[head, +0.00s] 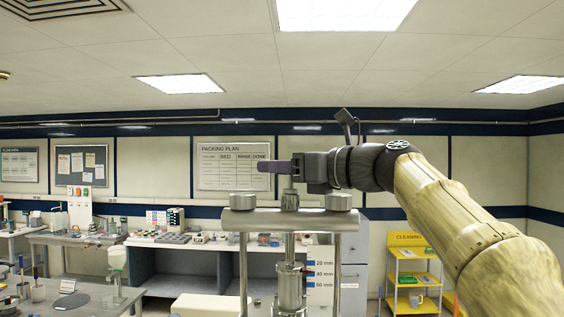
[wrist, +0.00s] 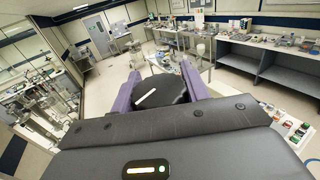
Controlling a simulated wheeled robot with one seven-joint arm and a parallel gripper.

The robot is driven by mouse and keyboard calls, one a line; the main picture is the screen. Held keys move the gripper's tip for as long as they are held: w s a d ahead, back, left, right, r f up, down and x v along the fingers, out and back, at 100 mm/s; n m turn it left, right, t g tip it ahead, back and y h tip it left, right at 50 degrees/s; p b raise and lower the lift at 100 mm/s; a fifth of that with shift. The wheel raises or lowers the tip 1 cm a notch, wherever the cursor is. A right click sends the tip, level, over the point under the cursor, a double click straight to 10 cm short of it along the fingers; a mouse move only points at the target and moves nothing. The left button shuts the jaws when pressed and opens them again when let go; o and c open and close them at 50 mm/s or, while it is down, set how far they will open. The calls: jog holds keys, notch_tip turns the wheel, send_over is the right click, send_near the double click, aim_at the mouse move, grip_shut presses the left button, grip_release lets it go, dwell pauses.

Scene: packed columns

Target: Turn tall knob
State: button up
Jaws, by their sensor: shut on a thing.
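The tall knob (wrist: 163,92) is dark and round with a white bar mark on top, seen between my two purple fingers in the wrist view. My gripper (wrist: 160,72) is shut on it, with one finger along each side. The white mark slants up to the right. In the head view my gripper (head: 277,167) reaches in from the right, level above a metal stand's crossbar (head: 260,220). A thin metal stem (head: 290,188) rises from the crossbar under the gripper. The knob is mostly hidden there behind the finger.
The stand has side posts, bolt caps, and a metal cylinder (head: 290,292) under the crossbar, beside a millimetre scale (head: 320,272). Benches with small items line the back wall. A yellow cleaning cart (head: 411,265) stands right. Air above the crossbar is clear left of my gripper.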

jog(key=n+g+p, duration=0.1)
jog(key=n+g+y+p, duration=0.1)
jog(key=g, duration=0.1)
jog(key=n+g+y+p, duration=0.1)
jog(key=g+p, duration=0.1)
jog(key=shift+s+r, duration=0.15)
jog(key=shift+r, duration=0.2)
jog(key=n+g+p, duration=0.1)
jog(key=g+p, duration=0.1)
jog(key=n+g+p, duration=0.1)
jog(key=n+g, duration=0.1)
jog(key=shift+s+a+y+p, duration=0.1)
jog(key=shift+s+y+p, duration=0.1)
jog(key=shift+y+p, duration=0.15)
jog(key=g, duration=0.1)
jog(key=n+g, duration=0.1)
jog(key=n+g+p, duration=0.1)
jog(key=shift+s+f+g, duration=0.25)
jog(key=shift+g, duration=0.05)
jog(key=shift+s+n+g+h, duration=0.1)
jog(key=shift+n+g+h, duration=0.35)
jog(key=shift+n+g, duration=0.55)
jog(key=shift+s+g, duration=0.1)
jog(key=shift+g, duration=0.4)
jog(key=o, duration=1)
jog(key=shift+f, duration=0.1)
